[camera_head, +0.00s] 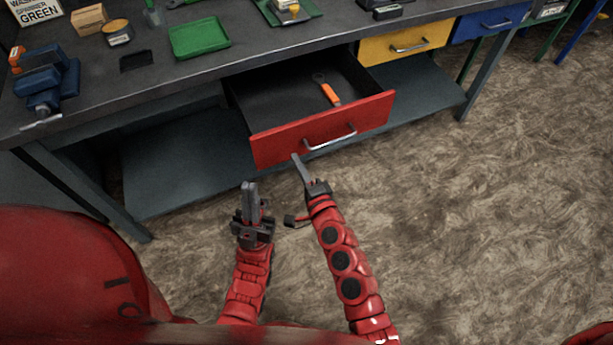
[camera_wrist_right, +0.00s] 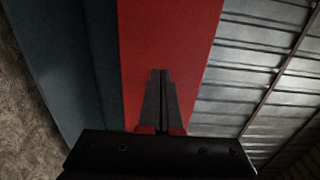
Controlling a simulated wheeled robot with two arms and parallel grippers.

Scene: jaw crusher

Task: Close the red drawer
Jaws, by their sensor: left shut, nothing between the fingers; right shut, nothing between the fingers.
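The red drawer (camera_head: 322,127) hangs open under the workbench, with a metal handle (camera_head: 330,139) across its front. An orange-handled tool (camera_head: 330,94) lies inside it. My right gripper (camera_head: 297,157) is shut, its fingertips at the lower edge of the drawer front, left of the handle. In the right wrist view the shut fingers (camera_wrist_right: 162,74) point at the red drawer front (camera_wrist_right: 170,35); whether they touch it I cannot tell. My left gripper (camera_head: 250,186) is shut and empty, lower and to the left, apart from the drawer.
The workbench top (camera_head: 240,60) carries a blue vise (camera_head: 48,82), a green tray (camera_head: 199,37) and small items. A yellow drawer (camera_head: 405,44) and a blue drawer (camera_head: 488,22) to the right are shut. A lower shelf (camera_head: 185,165) runs beneath. The floor (camera_head: 480,210) at right is clear.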

